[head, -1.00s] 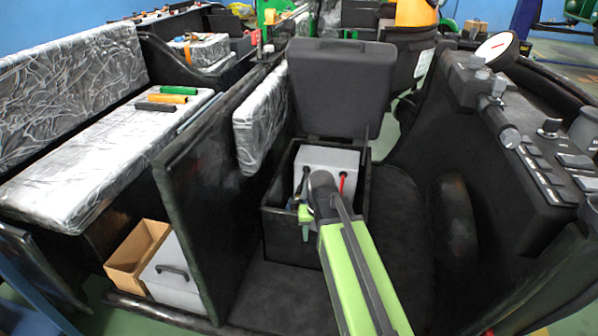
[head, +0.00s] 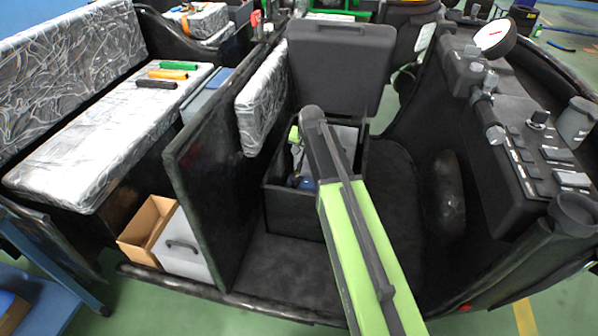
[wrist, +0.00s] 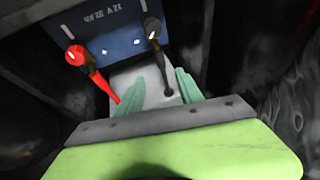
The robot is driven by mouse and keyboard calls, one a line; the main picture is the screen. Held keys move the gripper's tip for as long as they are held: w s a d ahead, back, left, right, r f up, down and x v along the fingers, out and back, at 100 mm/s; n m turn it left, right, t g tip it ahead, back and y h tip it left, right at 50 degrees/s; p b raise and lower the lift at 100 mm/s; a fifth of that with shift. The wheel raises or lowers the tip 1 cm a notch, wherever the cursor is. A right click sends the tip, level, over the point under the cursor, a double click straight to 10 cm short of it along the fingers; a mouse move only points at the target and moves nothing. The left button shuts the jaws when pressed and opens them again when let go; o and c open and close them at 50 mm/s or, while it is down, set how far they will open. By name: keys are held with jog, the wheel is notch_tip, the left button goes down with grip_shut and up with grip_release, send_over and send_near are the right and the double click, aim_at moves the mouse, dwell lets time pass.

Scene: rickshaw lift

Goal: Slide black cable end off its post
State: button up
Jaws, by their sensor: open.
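In the wrist view, the battery (wrist: 100,32) has a blue face with white lettering. The black cable end (wrist: 152,28) sits at its right, with its black cable running down over a pale grey surface. The red cable end (wrist: 75,53) sits at its left, with a red lead. My gripper (wrist: 163,82) is open. Its two green fingers stand apart on either side of the lower black cable, short of the cable end. I cannot tell whether they touch the cable. In the head view, my arm hides most of the grey battery top (head: 347,136) and the cable ends.
The battery sits in a black box (head: 292,212) with its lid (head: 340,75) raised behind. A black partition (head: 215,190) stands left and a control console (head: 520,140) right. Three coloured bars lie on the silver seat (head: 110,135). Open floor (head: 285,270) lies in front of the box.

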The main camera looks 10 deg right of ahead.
aim_at(299, 167)
jog(key=b+x, duration=1)
jog(key=x, duration=0.3)
jog(key=shift+f, duration=0.1)
jog(key=shift+c, duration=0.4)
jog(key=shift+a, duration=0.1)
grip_shut()
